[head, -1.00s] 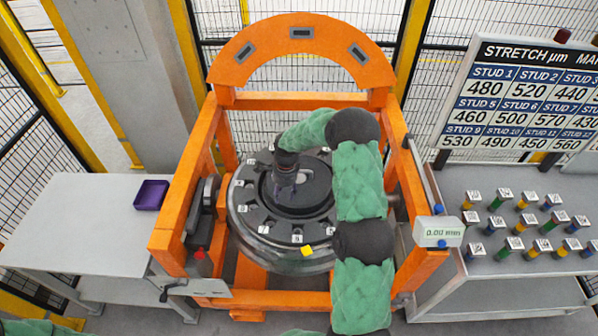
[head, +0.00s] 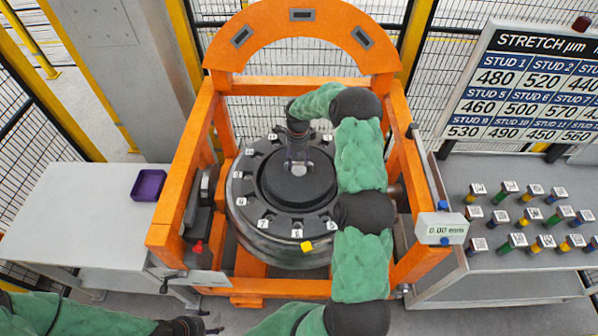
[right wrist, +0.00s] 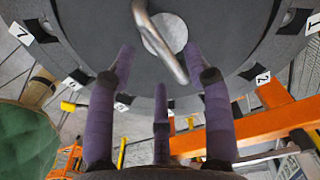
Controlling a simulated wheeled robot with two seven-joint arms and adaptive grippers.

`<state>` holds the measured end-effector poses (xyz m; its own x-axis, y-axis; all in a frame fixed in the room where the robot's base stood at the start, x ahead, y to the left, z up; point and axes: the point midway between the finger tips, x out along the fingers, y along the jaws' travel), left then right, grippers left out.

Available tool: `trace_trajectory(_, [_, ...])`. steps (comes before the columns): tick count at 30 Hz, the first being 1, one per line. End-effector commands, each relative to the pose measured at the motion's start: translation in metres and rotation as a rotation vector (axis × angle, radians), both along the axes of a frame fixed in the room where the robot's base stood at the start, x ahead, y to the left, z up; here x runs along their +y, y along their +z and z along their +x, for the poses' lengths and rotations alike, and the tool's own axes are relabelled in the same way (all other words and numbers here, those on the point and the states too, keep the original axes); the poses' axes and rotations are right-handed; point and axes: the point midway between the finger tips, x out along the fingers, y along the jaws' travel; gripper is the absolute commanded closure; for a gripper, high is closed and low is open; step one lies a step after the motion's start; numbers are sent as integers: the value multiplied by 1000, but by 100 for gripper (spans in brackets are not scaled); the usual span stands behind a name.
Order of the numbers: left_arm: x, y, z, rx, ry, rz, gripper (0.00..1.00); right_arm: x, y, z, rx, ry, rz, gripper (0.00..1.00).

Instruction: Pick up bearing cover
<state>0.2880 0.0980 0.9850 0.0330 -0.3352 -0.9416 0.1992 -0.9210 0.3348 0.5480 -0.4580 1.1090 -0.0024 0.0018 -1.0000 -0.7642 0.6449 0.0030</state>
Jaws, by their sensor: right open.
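The bearing cover (head: 297,190) appears to be the dark round disc in the middle of the wheelset hub, with numbered tags on the ring around it. In the right wrist view a bent metal handle (right wrist: 158,38) stands over a pale round spot on the dark disc. My right gripper (head: 298,164) is over the disc. In the right wrist view its purple fingers (right wrist: 162,78) are spread, with the handle beyond and between them; contact cannot be told. My left gripper (head: 210,323) is low at the bottom edge, away from the hub, its jaws too small to judge.
The orange gantry frame (head: 158,235) surrounds the wheelset, its arch at the back. A purple tray (head: 149,185) stands on the left grey table (head: 75,215), otherwise clear. Several tagged studs fill the right table (head: 490,263). A gauge (head: 440,228) reads 0.00 by the right post.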

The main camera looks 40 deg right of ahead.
Motion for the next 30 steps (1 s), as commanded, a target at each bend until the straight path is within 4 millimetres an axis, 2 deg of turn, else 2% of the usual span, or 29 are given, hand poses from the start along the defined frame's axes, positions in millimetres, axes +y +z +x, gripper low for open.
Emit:
trace_trajectory(5, [0,13,0,0,0,0,37,-4,-21,0,3,0,1,49])
trace_trajectory(11, [0,16,0,0,0,0,37,-4,-40,0,1,0,1,49])
trace_trajectory(30, [0,12,0,0,0,0,37,-3,-44,0,0,1,1,49])
